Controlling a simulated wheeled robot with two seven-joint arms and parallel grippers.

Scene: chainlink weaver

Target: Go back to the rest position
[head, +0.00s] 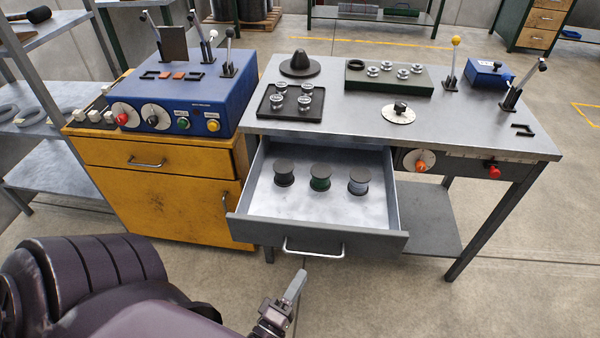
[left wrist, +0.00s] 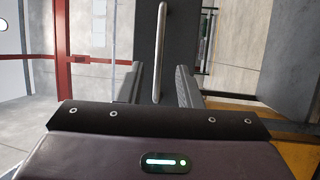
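My left gripper (head: 294,290) is in front of the open drawer (head: 318,238) of the grey workbench, just below its silver handle (head: 314,253) in the head view. In the left wrist view, the two fingers of my left gripper (left wrist: 158,86) stand apart with nothing gripped. The handle (left wrist: 160,45) shows upright beyond and between them, with the dark drawer front (left wrist: 182,30) behind. In the head view there is a gap between fingers and handle. My right gripper is not in view.
The drawer juts toward me and holds several spools, one being a green spool (head: 320,178). A yellow cabinet (head: 155,185) with a blue control box (head: 190,95) stands to the left. The workbench top (head: 350,125) carries fittings and levers. Floor (head: 390,300) is clear at front right.

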